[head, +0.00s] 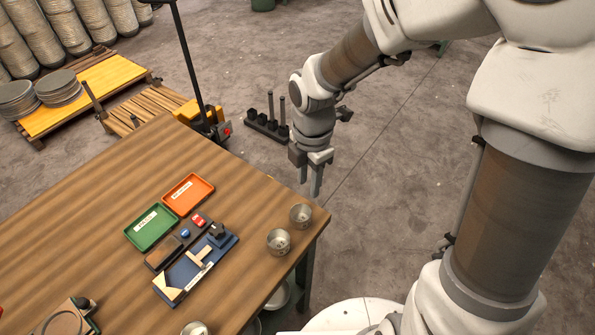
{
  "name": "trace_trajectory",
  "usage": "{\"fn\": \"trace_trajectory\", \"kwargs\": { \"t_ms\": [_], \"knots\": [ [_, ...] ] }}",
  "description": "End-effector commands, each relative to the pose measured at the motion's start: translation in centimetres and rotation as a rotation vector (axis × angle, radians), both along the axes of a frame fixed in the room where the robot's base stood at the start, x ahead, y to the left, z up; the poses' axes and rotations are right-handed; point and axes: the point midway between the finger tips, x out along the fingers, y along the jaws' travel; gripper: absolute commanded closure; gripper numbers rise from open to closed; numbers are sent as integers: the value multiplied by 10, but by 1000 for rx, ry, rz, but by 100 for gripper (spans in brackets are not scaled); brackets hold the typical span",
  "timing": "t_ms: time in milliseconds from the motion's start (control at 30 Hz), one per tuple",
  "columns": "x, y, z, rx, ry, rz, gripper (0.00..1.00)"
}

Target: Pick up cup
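Two small metal cups stand near the right edge of the wooden table: one cup (301,215) close to the corner, the other cup (278,241) a little nearer and to the left. A third metal vessel that looks like a cup (194,329) is cut off at the bottom of the picture. My gripper (311,184) points down, with a gap between its fingers and nothing seen in it. In the picture it is just above the corner cup and apart from it; its exact height over the table is hard to tell.

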Motion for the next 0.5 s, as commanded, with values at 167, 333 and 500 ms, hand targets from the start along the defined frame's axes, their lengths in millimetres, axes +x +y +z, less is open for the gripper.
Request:
{"fn": "trace_trajectory", "kwargs": {
  "t_ms": [167, 333, 500],
  "knots": [
    [-1, 1, -42, 0, 6, 2, 61],
    [0, 1, -79, 0, 6, 0, 61],
    [1, 1, -104, -1, 3, -2, 61]
  ]
}}
